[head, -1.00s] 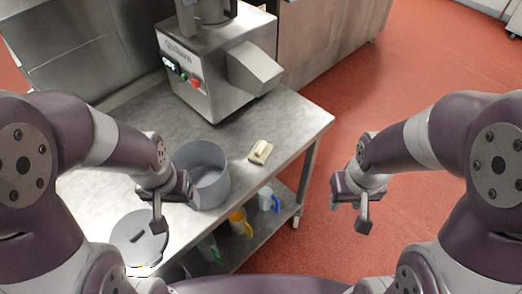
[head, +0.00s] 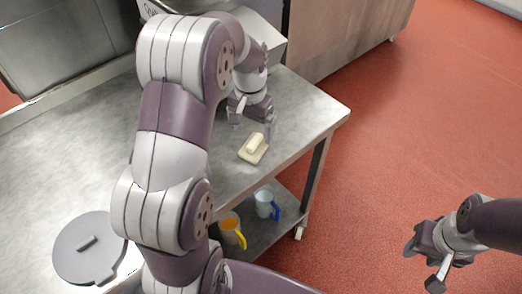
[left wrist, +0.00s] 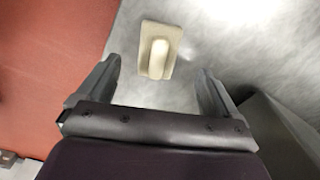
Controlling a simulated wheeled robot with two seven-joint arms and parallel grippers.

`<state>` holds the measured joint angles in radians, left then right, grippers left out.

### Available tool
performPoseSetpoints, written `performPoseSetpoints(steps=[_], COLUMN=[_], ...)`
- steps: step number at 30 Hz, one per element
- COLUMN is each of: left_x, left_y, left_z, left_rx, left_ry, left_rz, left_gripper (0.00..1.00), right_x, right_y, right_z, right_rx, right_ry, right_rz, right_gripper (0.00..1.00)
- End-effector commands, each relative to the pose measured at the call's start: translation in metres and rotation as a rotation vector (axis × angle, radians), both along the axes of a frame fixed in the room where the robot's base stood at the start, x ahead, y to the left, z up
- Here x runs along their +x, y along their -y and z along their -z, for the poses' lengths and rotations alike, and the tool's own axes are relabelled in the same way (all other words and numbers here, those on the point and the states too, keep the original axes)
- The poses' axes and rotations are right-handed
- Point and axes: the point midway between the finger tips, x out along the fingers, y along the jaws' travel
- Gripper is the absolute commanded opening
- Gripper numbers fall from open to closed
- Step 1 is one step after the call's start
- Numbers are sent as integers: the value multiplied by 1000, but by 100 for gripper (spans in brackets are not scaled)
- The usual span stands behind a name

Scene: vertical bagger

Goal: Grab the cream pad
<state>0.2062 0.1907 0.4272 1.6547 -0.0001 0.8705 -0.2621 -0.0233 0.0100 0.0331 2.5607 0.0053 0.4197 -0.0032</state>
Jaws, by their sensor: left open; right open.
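The cream pad (head: 252,149) lies on the steel table (head: 310,112) near its right edge, with a raised grip on its top. In the left wrist view the pad (left wrist: 158,50) lies ahead of the fingertips, roughly midway between them and touching neither. My left gripper (head: 254,122) is open and empty above the table, just behind the pad in the head view. It also shows in the left wrist view (left wrist: 160,75). My right gripper (head: 424,266) is open and empty over the red floor at the lower right.
A grey round lid (head: 88,262) lies at the table's left front. A yellow-handled jug (head: 231,230) and a blue-handled jug (head: 264,203) stand on the lower shelf. A steel machine (head: 262,38) stands behind my left gripper. My left arm hides the middle of the table.

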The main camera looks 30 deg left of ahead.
Motion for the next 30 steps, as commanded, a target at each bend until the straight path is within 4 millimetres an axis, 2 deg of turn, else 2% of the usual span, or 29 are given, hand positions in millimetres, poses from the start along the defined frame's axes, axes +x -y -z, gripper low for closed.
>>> performPoseSetpoints(steps=[5,9,12,19,20,24,25,30], left_x=[1,3,4,4,4,4,4,4], left_y=[1,2,1,2,2,2,2,2], left_z=[20,47,59,63,63,62,62,62], left_rx=[-1,-1,0,0,0,0,0,0], left_ry=[-3,-3,0,2,2,2,2,2], left_rz=[0,0,0,0,0,0,0,0], left_gripper=[94,94,94,94,87,42,33,33], right_x=[0,0,0,0,0,0,0,0], right_y=[0,0,0,0,0,0,0,0], right_z=[-5,-8,-8,-8,-8,-8,-8,-8], right_rx=[0,0,0,0,0,0,0,0], right_ry=[0,0,0,0,0,0,0,0], right_rz=[0,0,0,0,0,0,0,0], right_gripper=[43,43,43,43,43,43,43,43])
